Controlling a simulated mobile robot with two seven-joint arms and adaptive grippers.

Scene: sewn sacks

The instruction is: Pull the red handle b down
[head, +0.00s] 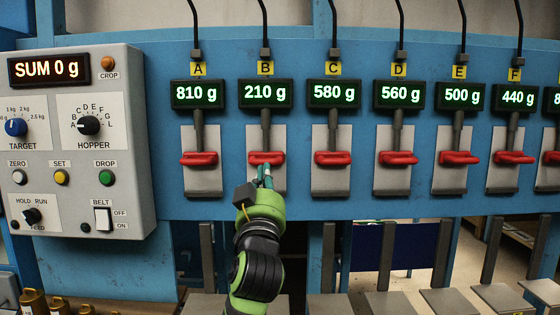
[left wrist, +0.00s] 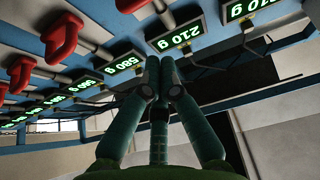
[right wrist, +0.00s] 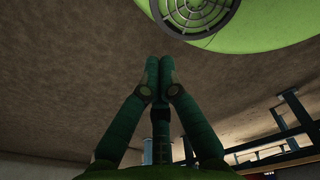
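Red handle b (head: 266,158) is a red grip on a dark lever, under the yellow B label and the 210 g display (head: 265,93). It stands level with the neighbouring handles. My left gripper (head: 264,172) is at the lower edge of handle b in the head view, its fingertips overlapping it slightly. In the left wrist view my left gripper's (left wrist: 160,66) fingertips are together with nothing between them, and a red handle (left wrist: 130,5) shows at the top edge, apart from them. My right gripper (right wrist: 159,66) is shut and empty in the right wrist view.
Similar red handles stand close on both sides, A (head: 199,158) and C (head: 331,159). A grey control box (head: 84,140) with knobs and buttons is at the left. Grey plates are below the blue panel. In the right wrist view a green rounded part with a round grille is overhead.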

